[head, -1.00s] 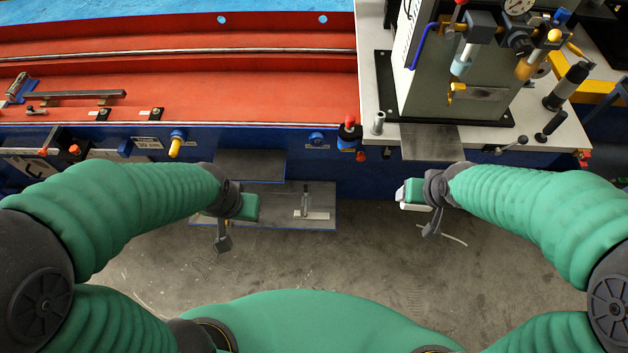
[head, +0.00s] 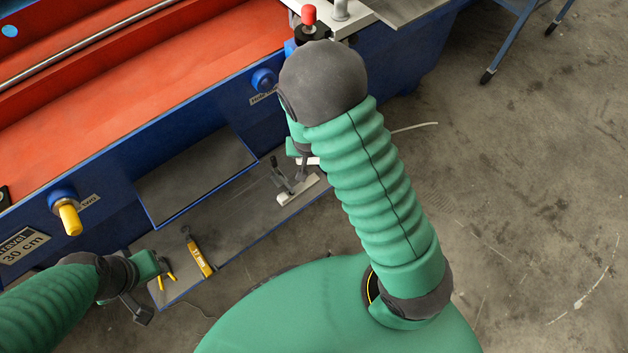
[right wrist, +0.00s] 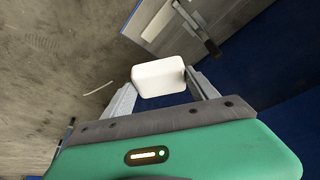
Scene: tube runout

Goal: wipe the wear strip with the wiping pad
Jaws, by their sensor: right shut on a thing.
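The wiping pad (right wrist: 158,79) is a white rounded block in the right wrist view. My right gripper (right wrist: 160,84) is shut on it, with a finger at each side. In the head view only a white bit of the pad (head: 309,161) shows beside my right arm, which hides most of that gripper. A pale strip (head: 297,190) with a dark upright handle lies on the low grey shelf; I cannot tell whether this is the wear strip. It also shows in the right wrist view (right wrist: 164,20), apart from the pad.
The low shelf (head: 235,235) runs along the blue machine, below a higher dark plate (head: 195,175). A yellow tool (head: 199,258) lies on the shelf. A yellow knob (head: 69,217) and a red-capped knob (head: 309,16) stick out.

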